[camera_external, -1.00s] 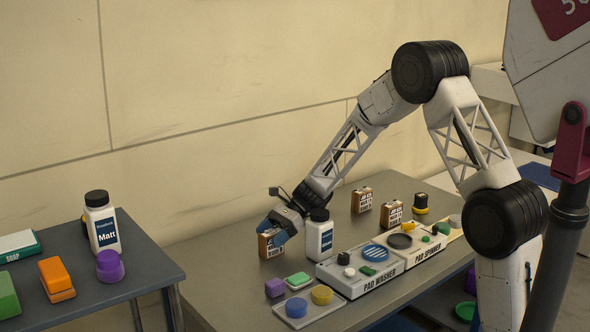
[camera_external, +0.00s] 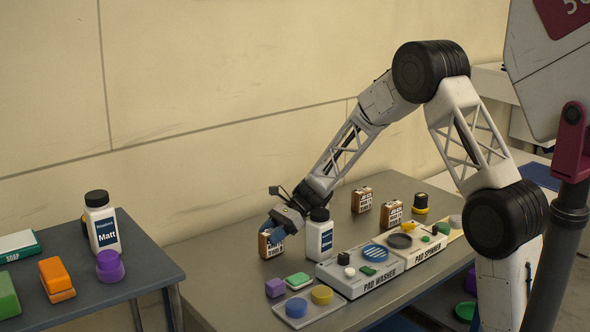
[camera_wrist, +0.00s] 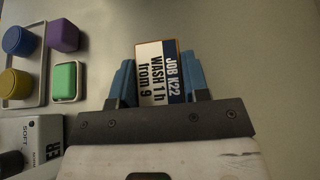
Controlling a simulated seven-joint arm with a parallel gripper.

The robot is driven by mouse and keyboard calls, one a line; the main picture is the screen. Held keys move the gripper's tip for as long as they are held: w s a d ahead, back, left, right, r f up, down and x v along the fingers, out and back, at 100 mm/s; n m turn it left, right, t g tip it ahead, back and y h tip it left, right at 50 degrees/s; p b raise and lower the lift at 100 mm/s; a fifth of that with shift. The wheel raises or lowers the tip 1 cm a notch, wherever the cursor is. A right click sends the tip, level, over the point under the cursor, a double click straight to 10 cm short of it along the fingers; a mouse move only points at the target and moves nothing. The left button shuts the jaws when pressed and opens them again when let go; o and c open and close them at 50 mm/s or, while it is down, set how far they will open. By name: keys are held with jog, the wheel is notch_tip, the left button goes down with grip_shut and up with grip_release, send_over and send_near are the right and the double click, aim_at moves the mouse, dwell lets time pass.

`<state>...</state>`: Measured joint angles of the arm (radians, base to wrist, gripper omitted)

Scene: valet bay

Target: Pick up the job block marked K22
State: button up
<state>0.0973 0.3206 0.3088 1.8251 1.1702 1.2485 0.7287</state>
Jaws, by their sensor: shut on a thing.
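The job block marked K22 (camera_wrist: 160,72) shows in the wrist view with a label reading "JOB K22 WASH 1 h from 9". My gripper (camera_wrist: 160,82) has its blue fingers on either side of the block and is shut on it. In the external view the brown and white block (camera_external: 268,243) is under my gripper (camera_external: 277,232) at the back left of the table, left of a white bottle. The fingers hide part of the block there. I cannot tell whether it touches the table.
A white bottle (camera_external: 319,238) stands close right of my gripper. Two similar blocks (camera_external: 361,200) (camera_external: 391,214) stand farther right. The pad washer (camera_external: 372,277) and a tray with coloured pads (camera_external: 290,318) are in front. The table (camera_external: 225,275) is clear left of the block.

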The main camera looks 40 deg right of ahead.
aim_at(271, 231)
notch_tip(271, 231, up, 18)
dwell(0.6)
